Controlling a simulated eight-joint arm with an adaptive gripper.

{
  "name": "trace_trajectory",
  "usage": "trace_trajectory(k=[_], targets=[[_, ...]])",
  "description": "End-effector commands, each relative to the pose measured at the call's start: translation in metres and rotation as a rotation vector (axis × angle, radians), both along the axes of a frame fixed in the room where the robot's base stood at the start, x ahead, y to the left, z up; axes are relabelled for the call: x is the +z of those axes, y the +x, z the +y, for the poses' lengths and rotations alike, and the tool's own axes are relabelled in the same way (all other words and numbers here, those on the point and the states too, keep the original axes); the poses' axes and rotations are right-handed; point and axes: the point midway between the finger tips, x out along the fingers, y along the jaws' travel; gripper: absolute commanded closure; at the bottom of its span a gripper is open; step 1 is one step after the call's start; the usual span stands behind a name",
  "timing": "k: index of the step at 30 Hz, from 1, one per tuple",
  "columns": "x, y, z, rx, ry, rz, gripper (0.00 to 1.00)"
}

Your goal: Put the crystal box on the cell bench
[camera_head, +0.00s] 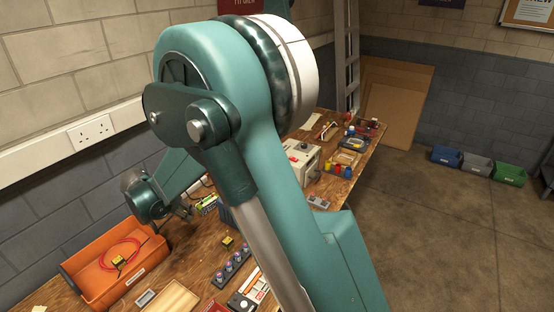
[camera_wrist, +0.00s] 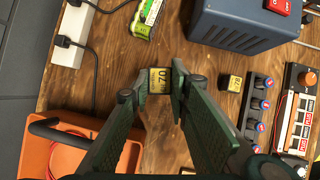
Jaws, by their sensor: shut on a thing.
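A small black box with a yellow label, apparently marked 70, is the crystal box (camera_wrist: 160,80) and sits between my fingertips in the wrist view. My gripper (camera_wrist: 161,94) is shut on it above the wooden bench top (camera_wrist: 120,70). In the head view my arm covers much of the scene, and I cannot make out the held box. A similar yellow-labelled box (camera_wrist: 236,83) stands to its right, beside a black row of holders with blue and red tops (camera_wrist: 257,105). I cannot tell which part is named the cell bench.
An orange tray (camera_head: 90,284) with a red cable and another yellow-labelled piece (camera_head: 118,261) is at the left.

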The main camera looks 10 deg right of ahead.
Motion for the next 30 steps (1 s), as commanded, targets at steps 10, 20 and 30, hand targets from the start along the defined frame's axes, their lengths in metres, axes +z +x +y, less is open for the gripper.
trace_trajectory(k=[10, 20, 30], targets=[[0.039, 0.000, 0.000, 0.000, 0.000, 0.000, 0.89], [0.103, 0.000, 0.000, 0.000, 0.000, 0.000, 0.89], [0.111, 0.030, -0.044, -0.018, 0.002, 0.006, 0.89]])
